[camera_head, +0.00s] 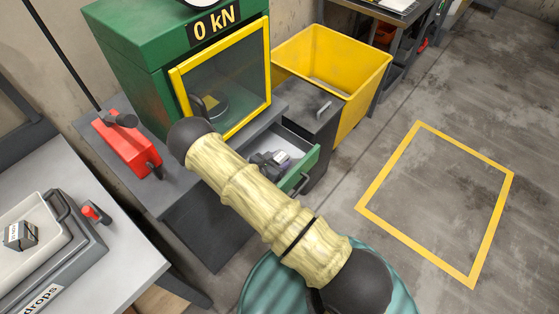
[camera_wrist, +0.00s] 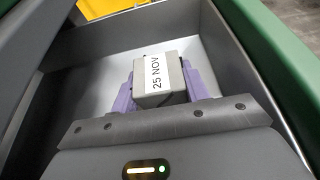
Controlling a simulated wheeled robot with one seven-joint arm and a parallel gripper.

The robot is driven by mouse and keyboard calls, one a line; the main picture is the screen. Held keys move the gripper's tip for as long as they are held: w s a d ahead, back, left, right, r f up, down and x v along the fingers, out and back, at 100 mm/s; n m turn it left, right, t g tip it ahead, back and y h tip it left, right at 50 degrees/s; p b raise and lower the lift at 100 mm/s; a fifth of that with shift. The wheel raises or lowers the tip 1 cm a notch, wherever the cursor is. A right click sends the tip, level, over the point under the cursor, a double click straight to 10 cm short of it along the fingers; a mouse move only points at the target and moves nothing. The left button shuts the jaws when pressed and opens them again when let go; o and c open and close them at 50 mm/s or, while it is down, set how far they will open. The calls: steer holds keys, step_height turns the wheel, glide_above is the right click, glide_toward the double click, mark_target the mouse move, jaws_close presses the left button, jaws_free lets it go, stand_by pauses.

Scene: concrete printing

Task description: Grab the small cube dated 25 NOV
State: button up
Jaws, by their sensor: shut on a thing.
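The small grey cube with a white label reading 25 NOV (camera_wrist: 146,92) is in the wrist view. It sits between the purple fingers of my gripper (camera_wrist: 160,92), one on each side, and the gripper is shut on it. Cube and gripper are inside the open drawer (camera_wrist: 85,78), above or at its light floor; I cannot tell whether the cube touches the floor. In the head view my gripper (camera_head: 268,160) reaches into the drawer (camera_head: 312,168), with the cube too small to make out clearly.
The drawer's green front with a handle stands close to my gripper. A green press (camera_head: 135,55) reading 0 kN rises behind. A yellow bin (camera_head: 350,62) is at the back. Another labelled cube (camera_head: 20,236) lies in a tray at left. The floor at right is clear.

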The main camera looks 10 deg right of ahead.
mark_target(279, 157)
steer(key=shift+r, duration=0.1)
step_height(279, 157, up, 10)
steer(key=shift+f+b, duration=0.1)
steer(key=shift+b, duration=0.45)
stand_by(0.3)
